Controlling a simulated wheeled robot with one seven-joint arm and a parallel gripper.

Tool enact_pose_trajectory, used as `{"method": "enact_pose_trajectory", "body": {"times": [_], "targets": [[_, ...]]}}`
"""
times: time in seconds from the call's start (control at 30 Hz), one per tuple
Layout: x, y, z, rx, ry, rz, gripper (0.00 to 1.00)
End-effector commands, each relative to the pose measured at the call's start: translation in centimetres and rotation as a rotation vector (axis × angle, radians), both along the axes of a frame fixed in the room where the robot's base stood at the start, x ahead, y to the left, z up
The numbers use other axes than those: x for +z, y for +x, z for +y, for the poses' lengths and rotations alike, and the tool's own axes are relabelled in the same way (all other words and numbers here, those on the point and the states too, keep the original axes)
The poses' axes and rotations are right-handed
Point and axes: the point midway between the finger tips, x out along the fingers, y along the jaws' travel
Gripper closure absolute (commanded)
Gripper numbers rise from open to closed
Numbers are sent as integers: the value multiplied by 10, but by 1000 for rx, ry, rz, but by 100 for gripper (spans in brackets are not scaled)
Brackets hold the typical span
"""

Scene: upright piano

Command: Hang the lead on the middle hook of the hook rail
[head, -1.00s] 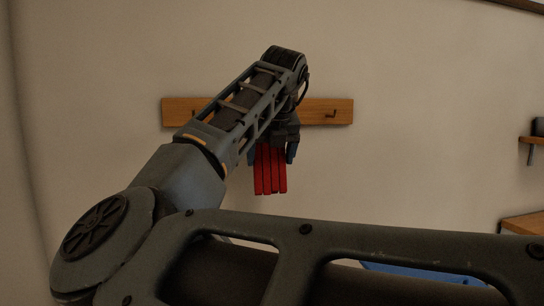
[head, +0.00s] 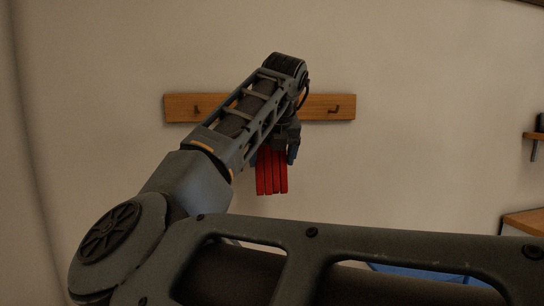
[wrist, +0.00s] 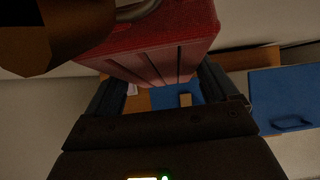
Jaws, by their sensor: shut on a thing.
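The lead (head: 271,173) is red and hangs in several flat strands below my gripper (head: 274,156) in the head view. It fills the upper middle of the wrist view (wrist: 165,48). My gripper is shut on it, with a dark finger on each side. The wooden hook rail (head: 318,103) is on the wall behind my arm. Its left hook (head: 196,110) and right hook (head: 335,110) show, but my arm hides the middle one. I cannot tell the gap between lead and rail. A grey curved piece shows above the lead in the wrist view.
A small shelf (head: 535,137) and a wooden surface (head: 524,222) are at the far right. A blue thing with a dark handle (wrist: 286,98) is at the right of the wrist view. The wall around the rail is bare.

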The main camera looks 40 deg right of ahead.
Motion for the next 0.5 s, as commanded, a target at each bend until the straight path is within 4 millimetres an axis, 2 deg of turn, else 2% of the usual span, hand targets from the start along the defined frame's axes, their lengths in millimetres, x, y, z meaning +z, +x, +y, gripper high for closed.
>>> {"method": "enact_pose_trajectory", "body": {"times": [0.13,0.17,0.2,0.27,0.5], "targets": [[0,0,0,0,-1,-1,46],[0,0,0,0,-1,-1,10],[0,0,0,0,-1,-1,6],[0,0,0,0,-1,-1,1],[1,0,0,0,0,0,0]]}}
